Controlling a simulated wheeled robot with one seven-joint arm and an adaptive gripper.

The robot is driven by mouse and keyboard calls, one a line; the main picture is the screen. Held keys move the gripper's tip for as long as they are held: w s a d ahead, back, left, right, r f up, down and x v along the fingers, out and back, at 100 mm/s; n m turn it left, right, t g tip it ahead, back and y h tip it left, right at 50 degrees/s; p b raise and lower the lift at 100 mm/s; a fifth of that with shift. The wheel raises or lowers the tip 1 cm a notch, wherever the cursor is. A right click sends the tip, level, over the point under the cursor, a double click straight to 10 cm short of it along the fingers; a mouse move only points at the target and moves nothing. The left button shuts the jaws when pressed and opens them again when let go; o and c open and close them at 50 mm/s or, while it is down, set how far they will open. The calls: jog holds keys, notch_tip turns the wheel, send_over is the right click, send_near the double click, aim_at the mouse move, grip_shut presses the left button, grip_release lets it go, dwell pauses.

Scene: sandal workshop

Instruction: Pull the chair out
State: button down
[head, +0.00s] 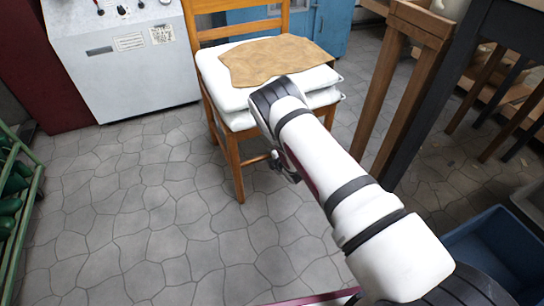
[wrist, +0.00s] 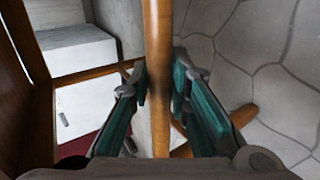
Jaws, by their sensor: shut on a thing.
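The wooden chair (head: 236,160) stands in the upper middle of the head view, with white cushions (head: 222,82) and a brown piece of leather (head: 278,60) on its seat. My arm reaches over to the chair's near side and hides part of its front. In the wrist view a wooden bar of the chair (wrist: 158,60) runs between the two fingers of my gripper (wrist: 160,95). The fingers are shut on this bar, one on each side. In the head view the gripper is mostly hidden behind my arm.
A white machine cabinet (head: 130,60) stands behind left of the chair. A wooden trestle (head: 400,80) and dark table leg (head: 440,100) are close on the right. A blue bin (head: 490,245) is at lower right, a green rack (head: 22,190) at far left. Stone floor (head: 150,220) is clear in front.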

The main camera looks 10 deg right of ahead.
jog(key=shift+s+d+f, duration=0.2)
jog(key=shift+s+f, duration=0.3)
jog(key=shift+f, duration=0.05)
jog(key=c, duration=1.4)
grip_release()
jog(key=shift+w+r, duration=0.1)
jog(key=shift+r, duration=0.05)
jog(key=shift+a+r, duration=0.1)
jog(key=v, duration=1.2)
jog(key=shift+w+r, duration=0.1)
